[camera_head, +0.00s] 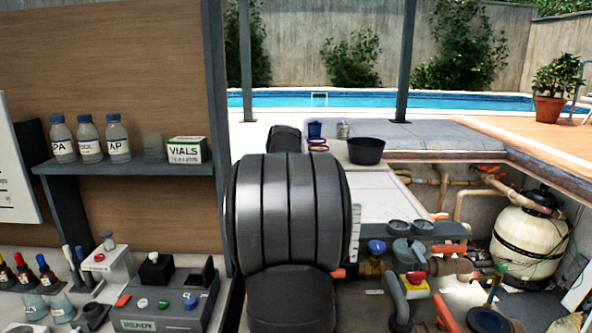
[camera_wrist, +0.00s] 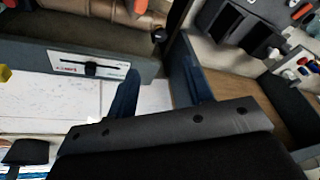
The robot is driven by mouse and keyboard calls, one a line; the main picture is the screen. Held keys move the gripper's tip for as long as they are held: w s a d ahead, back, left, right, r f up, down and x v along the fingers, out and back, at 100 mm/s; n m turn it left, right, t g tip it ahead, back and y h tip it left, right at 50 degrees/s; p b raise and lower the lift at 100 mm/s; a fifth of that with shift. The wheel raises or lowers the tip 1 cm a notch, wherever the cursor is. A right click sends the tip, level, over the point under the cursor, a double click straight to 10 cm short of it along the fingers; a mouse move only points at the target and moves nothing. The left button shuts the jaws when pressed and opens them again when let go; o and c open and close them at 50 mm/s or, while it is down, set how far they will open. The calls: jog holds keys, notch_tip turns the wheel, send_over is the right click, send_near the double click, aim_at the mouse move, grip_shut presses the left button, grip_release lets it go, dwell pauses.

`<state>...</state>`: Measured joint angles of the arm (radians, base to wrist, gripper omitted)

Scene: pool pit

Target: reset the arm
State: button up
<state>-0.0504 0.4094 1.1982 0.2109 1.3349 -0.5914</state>
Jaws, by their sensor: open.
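My arm stands upright in the middle of the head view, and its large dark grey link hides what is behind it. My gripper is hidden there. In the wrist view my gripper (camera_wrist: 158,78) shows two dark blue fingers spread apart, with nothing between them. Beyond the fingers lie a pale tiled surface (camera_wrist: 60,110) and a dark ledge with a white label plate (camera_wrist: 90,65).
At left are a shelf (camera_head: 125,168) with bottles and a VIALS box (camera_head: 188,150), and a READY device (camera_head: 165,307). At right are a black bowl (camera_head: 366,151), blue cup (camera_head: 315,130), pipes, a red button (camera_head: 415,278) and a cream filter tank (camera_head: 528,245).

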jog(key=shift+w+a+f+m+g+h, duration=0.1)
jog(key=shift+a+f+m+h, duration=0.35)
jog(key=shift+m, duration=0.7)
jog(key=shift+w+a+f+m+g+h, duration=0.1)
jog(key=shift+a+f+m+h, duration=0.35)
jog(key=shift+m, duration=0.75)
jog(key=shift+w+a+f+m+g+h, duration=0.1)
jog(key=shift+a+f+m+h, duration=0.1)
jog(key=shift+a+m, duration=0.75)
jog(key=shift+d, duration=0.25)
